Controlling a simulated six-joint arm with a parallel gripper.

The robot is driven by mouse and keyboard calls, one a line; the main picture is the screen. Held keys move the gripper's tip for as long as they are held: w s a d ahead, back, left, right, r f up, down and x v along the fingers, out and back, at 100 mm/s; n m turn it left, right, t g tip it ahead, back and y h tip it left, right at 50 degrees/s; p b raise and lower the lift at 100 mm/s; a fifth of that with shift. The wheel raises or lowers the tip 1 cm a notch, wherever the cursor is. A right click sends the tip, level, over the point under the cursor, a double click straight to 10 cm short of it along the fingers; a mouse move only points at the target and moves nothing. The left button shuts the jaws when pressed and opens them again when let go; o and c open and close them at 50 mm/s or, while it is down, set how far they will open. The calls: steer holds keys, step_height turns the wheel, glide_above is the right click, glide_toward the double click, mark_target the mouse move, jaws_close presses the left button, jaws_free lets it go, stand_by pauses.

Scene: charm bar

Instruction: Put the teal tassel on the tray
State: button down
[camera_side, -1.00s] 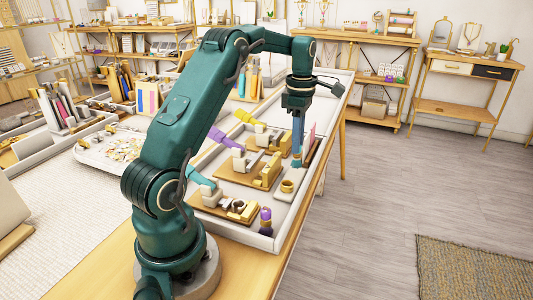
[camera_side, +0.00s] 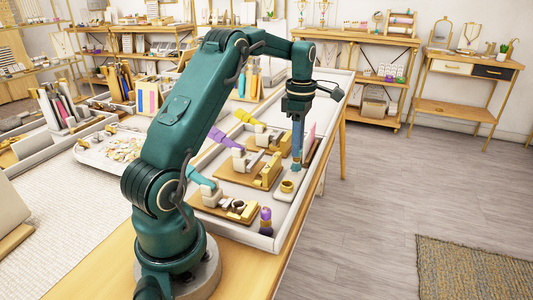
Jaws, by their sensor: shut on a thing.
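My gripper (camera_side: 297,112) points straight down over the right side of a long pale tray (camera_side: 235,229). It is shut on a slim, upright blue-teal thing, which looks like the teal tassel (camera_side: 297,140). Its lower end is close above the tray area near the brown-edged pink card (camera_side: 309,135); I cannot tell if it touches anything. The fingertips are too small to see clearly. A shallow pale tray (camera_side: 82,157) with gold and white pieces lies to the left, partly behind my arm.
Wooden blocks with brass fixtures (camera_side: 265,178) fill the long tray, beside teal (camera_side: 201,179), purple (camera_side: 225,138) and yellow (camera_side: 248,117) handle-like parts. A small gold cup (camera_side: 287,186) and an upright purple piece (camera_side: 265,217) stand near the right rim. Open floor lies right.

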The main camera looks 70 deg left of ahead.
steer(key=shift+f, duration=0.55)
stand_by(0.9)
steer(key=c, duration=0.6)
jaws_free()
steer(key=shift+r, duration=0.1)
steer(key=shift+r, duration=2.5)
